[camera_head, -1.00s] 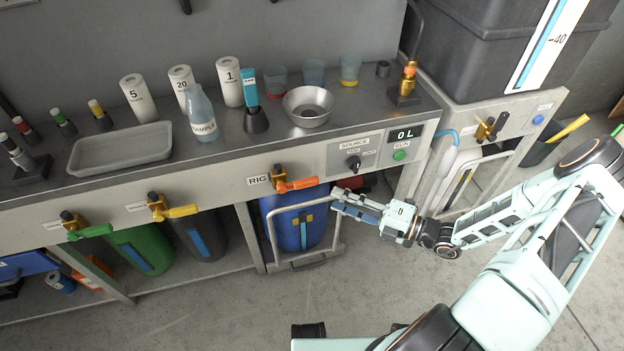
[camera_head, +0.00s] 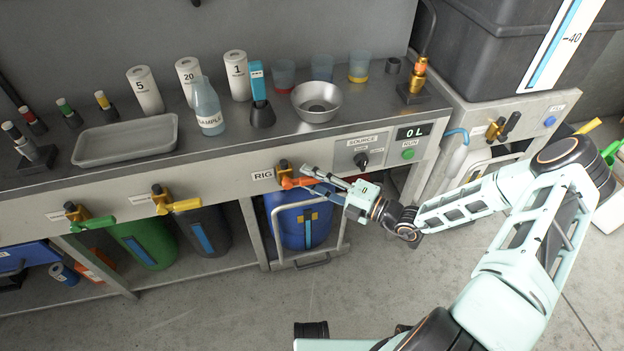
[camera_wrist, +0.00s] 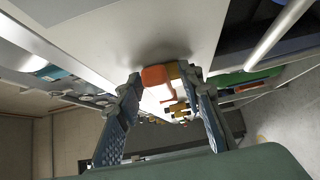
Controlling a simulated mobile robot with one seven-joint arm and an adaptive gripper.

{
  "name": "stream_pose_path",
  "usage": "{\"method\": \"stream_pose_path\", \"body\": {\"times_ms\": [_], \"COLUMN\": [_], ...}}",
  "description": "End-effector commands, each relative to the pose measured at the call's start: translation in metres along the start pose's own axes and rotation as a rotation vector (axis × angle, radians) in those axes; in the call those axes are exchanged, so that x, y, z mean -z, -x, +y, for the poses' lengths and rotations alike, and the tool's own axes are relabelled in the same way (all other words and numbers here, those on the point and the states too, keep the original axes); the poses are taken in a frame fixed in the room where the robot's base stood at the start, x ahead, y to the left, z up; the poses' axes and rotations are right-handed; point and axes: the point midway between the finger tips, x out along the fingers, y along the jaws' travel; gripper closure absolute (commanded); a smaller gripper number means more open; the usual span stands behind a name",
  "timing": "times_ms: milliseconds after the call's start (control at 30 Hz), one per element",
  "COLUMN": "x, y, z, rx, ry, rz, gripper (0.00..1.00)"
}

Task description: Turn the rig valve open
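The rig valve has a brass body (camera_head: 283,167) on the bench's front panel, right of the RIG label (camera_head: 262,175). Its orange lever (camera_head: 290,183) points right, roughly along the panel. In the wrist view the lever's orange end (camera_wrist: 155,76) shows between and beyond the two fingertips. My gripper (camera_head: 307,180) is at the lever's right end, its fingers spread, one above the other in the head view. It is open in the wrist view (camera_wrist: 163,82) too, with gaps beside the lever. The fingers partly hide the lever's right end in the head view.
Yellow (camera_head: 186,205) and green (camera_head: 98,222) valve levers are further left on the panel. A blue drum (camera_head: 290,215) stands below. The floor in front is clear.

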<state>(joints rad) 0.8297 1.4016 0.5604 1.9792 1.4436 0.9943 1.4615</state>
Motion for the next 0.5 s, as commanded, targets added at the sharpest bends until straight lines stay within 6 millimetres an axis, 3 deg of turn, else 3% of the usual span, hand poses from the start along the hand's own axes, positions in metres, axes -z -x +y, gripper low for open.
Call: {"method": "stream_pose_path", "body": {"times_ms": [167, 500], "x": [-0.0001, -0.0001], "y": [0.0001, 0.0004], "z": [0.0, -0.0001], "rx": [0.0, 0.0], "ry": [0.0, 0.0], "rz": [0.0, 0.0], "gripper": [0.66, 1.0]}}
